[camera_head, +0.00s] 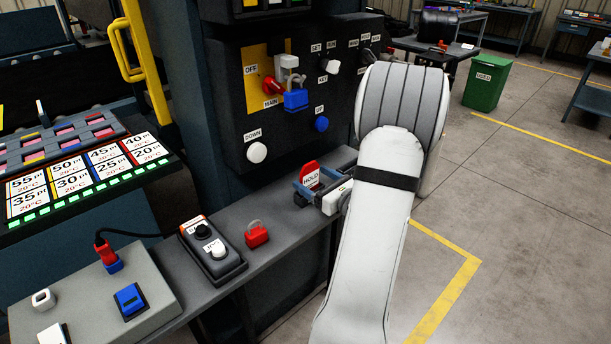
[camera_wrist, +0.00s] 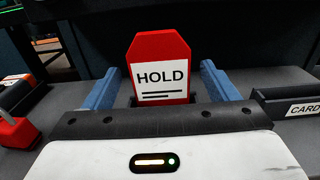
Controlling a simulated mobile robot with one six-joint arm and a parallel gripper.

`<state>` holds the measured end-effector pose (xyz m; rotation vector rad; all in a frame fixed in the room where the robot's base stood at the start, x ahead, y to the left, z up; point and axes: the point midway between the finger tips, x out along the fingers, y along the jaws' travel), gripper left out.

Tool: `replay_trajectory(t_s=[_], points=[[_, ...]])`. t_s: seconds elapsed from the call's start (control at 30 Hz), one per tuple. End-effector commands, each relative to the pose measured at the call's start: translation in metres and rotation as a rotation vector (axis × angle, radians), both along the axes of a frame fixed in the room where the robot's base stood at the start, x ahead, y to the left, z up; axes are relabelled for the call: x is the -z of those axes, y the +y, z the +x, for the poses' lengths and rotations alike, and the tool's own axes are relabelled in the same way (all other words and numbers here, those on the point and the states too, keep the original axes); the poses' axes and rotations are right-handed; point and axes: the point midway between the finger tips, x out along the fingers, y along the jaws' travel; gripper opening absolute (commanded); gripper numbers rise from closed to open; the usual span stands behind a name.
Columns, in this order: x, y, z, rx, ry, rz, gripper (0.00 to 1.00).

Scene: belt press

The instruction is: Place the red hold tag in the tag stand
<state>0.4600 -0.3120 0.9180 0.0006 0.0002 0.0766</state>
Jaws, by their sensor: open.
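The red hold tag (camera_head: 310,171) stands upright on the grey ledge, its white HOLD label facing the wrist camera; it also shows in the wrist view (camera_wrist: 162,52). A low dark piece (camera_wrist: 192,98) shows at its foot and looks like the tag stand, mostly hidden behind the tag and my gripper body. My gripper (camera_head: 307,187) is open. In the wrist view its blue fingers (camera_wrist: 161,76) are on either side of the tag, with a visible gap on each side. The tag looks upright and not gripped.
A red padlock (camera_head: 257,235) and a button pendant (camera_head: 212,251) lie on the ledge (camera_head: 283,244) to the left. A dark holder marked CARD (camera_wrist: 290,106) is at right in the wrist view. The control panel (camera_head: 292,90) with a blue padlock (camera_head: 296,100) rises behind.

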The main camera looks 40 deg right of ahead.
Motion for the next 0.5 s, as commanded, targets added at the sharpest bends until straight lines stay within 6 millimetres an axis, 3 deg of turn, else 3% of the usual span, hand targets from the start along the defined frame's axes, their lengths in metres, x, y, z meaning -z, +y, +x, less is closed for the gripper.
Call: replay_trajectory(t_s=[0.2,0.5], points=[[0.000,-0.005,-0.049,0.005,-0.001,-0.001,0.80],[0.000,-0.006,-0.078,0.000,0.000,0.000,0.80]])
